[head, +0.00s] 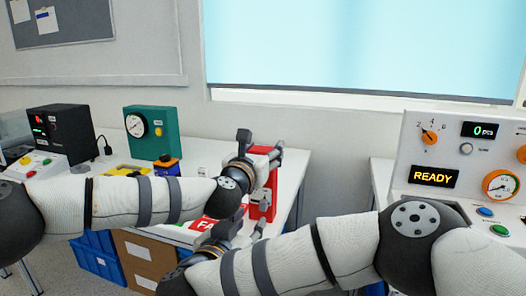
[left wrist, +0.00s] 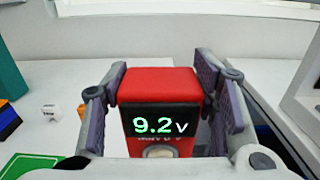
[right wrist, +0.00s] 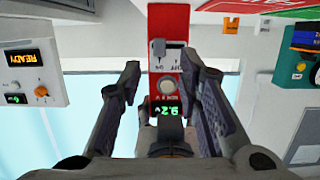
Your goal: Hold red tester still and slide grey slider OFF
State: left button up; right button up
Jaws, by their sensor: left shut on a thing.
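The red tester (head: 264,203) stands upright on the white table; its lit display reads 9.2 V in the left wrist view (left wrist: 160,85). My left gripper (head: 262,156) is shut on the tester's upper part, one finger on each side. The grey slider (right wrist: 158,48) shows on the tester's front in the right wrist view, on a pale plate with small lettering. I cannot tell clearly which label it stands at. My right gripper (right wrist: 165,88) is open in front of the tester, its fingers wide apart and not on the slider. In the head view it is low beside the tester (head: 258,231).
A teal gauge box (head: 152,133) and a dark meter (head: 62,132) stand at the back left. A control panel with a READY display (head: 433,177) stands at the right. A red sign (head: 204,224) lies on the table near the tester. Blue bins (head: 95,258) are below.

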aim_at(262, 207)
jog(key=x, duration=0.7)
jog(key=shift+w+d, duration=0.1)
jog(key=shift+w, duration=0.1)
grip_shut()
